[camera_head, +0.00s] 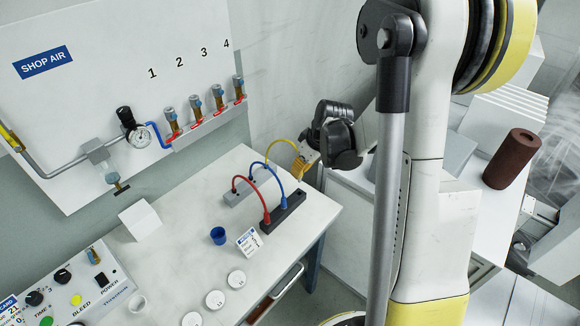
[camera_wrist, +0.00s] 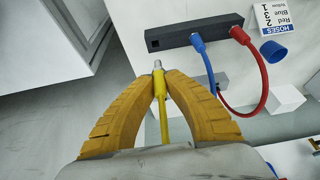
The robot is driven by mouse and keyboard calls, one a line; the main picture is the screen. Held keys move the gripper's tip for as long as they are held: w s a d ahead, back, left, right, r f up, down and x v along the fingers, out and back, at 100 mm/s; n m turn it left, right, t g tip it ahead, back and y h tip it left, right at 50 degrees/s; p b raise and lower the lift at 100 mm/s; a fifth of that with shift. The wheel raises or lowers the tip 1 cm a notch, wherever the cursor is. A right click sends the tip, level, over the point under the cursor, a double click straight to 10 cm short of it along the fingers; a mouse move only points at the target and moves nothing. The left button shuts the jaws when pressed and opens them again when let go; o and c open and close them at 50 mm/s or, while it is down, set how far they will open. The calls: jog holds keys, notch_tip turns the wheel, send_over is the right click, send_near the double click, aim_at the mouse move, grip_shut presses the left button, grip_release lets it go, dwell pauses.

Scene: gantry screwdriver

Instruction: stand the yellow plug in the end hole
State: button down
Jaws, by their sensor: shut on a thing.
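My gripper (camera_wrist: 159,80) is shut on the yellow plug (camera_wrist: 161,97), whose metal tip sticks out between the fingertips. In the head view my gripper (camera_head: 308,158) is past the right side of the bench, with the yellow hose (camera_head: 281,143) arching to it. The black block (camera_wrist: 215,30) is ahead in the wrist view. Its end hole (camera_wrist: 153,43) is empty. A blue plug (camera_wrist: 197,43) and a red plug (camera_wrist: 238,36) stand in the block to the right. The yellow plug's tip is apart from the block.
The grey block (camera_head: 236,196) holds the other hose ends behind the black block (camera_head: 283,214). A blue cup (camera_head: 218,236) and a white hose card (camera_head: 249,242) stand in front. White discs and a white cube (camera_head: 141,219) are farther left on the bench.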

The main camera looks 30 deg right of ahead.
aim_at(297, 192)
jog(key=shift+b+x, duration=0.65)
jog(key=shift+x, duration=0.3)
jog(key=shift+s+d+f+b, duration=0.1)
jog(key=shift+f+b, duration=0.45)
jog(key=shift+f, duration=0.25)
jog(key=shift+s+d+f+b, duration=0.1)
jog(key=shift+f+b, duration=0.45)
jog(key=shift+f, duration=0.25)
jog(key=shift+f+b, duration=0.25)
jog(key=shift+b, duration=0.25)
jog(key=shift+f+b, duration=1.25)
jog(key=shift+f, duration=0.1)
jog(key=c, duration=1.5)
grip_release()
jog(key=v, duration=1.2)
jog(key=shift+s, duration=0.1)
